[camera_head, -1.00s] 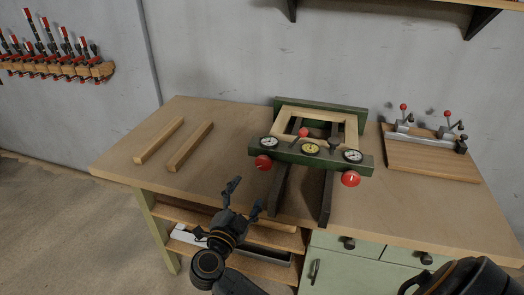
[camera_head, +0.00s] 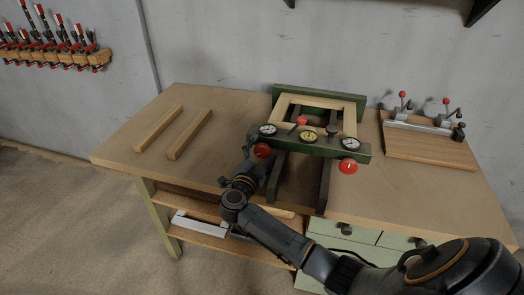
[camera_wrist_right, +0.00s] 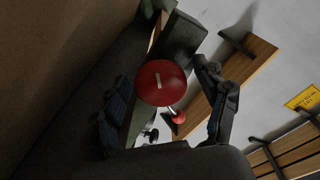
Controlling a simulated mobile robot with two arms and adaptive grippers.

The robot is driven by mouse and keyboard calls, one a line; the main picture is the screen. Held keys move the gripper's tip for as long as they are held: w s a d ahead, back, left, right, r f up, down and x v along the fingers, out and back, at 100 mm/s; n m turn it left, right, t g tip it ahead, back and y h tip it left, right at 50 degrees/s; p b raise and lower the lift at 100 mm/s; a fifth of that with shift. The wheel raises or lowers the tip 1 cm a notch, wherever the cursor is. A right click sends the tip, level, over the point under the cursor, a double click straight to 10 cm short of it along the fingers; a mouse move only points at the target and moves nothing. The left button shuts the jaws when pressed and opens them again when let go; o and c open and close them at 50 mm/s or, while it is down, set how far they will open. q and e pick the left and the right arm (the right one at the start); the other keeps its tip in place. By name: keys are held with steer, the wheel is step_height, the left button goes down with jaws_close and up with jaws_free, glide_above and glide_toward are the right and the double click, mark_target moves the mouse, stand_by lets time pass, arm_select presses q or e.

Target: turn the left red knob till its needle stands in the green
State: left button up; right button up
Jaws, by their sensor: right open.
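The left red knob (camera_head: 262,150) sits on the front of the green press beam (camera_head: 300,145), below the left white gauge (camera_head: 267,129). Its needle is too small to read. My right gripper (camera_head: 259,158) is open in front of this knob, its fingers on either side of it and partly hiding it. In the wrist view a red knob (camera_wrist_right: 162,83) with a pale line mark shows between the open fingers of the right gripper (camera_wrist_right: 165,92). I cannot tell whether the fingers touch it. My left gripper is out of view.
Two wooden strips (camera_head: 189,134) lie on the bench (camera_head: 230,118) at left. A clamp board (camera_head: 430,147) lies at right.

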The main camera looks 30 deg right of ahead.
steer(key=c, duration=1.2)
steer(key=shift+a+f+m, duration=0.1)
steer(key=shift+m, duration=2.2)
steer(key=o, duration=1.2)
steer(key=v, duration=1.2)
